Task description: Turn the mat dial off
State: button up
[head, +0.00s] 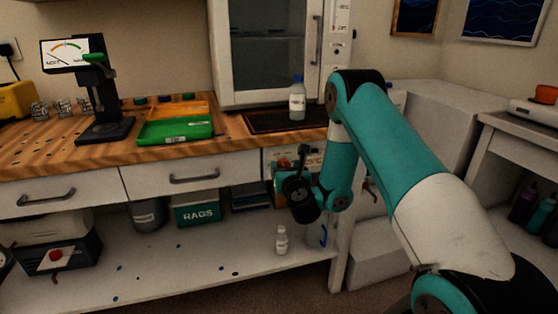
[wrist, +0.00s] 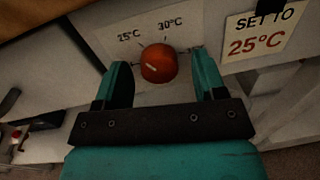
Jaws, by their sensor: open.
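The mat dial (wrist: 158,63) is a round orange-red knob with a short white mark, on a pale panel marked 25°C and 30°C. The mark slants toward the upper left, on the 25°C side. My gripper (wrist: 162,75) is open, with one teal finger on each side of the knob; I cannot tell whether either touches it. In the head view my gripper (head: 303,158) is at the panel under the bench's right end and largely hides the dial. The dark mat (head: 262,122) lies on the bench top above, with a blue-capped bottle (head: 297,103) on it.
A "SET TO 25°C" sign (wrist: 254,35) is right of the dial. A drawer (head: 190,178) is left of the panel. The shelf below holds a RAGS box (head: 197,208) and a small white bottle (head: 281,241). A green tray (head: 172,131) is on the bench.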

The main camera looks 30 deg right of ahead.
jog(key=shift+w, duration=0.1)
jog(key=c, duration=0.9)
jog(key=shift+f+n, duration=0.1)
jog(key=shift+n, duration=0.4)
jog(key=n+b, duration=0.3)
jog(key=n, duration=0.8)
jog(key=shift+t+b, duration=0.3)
jog(key=shift+n, duration=0.3)
jog(key=o, duration=0.9)
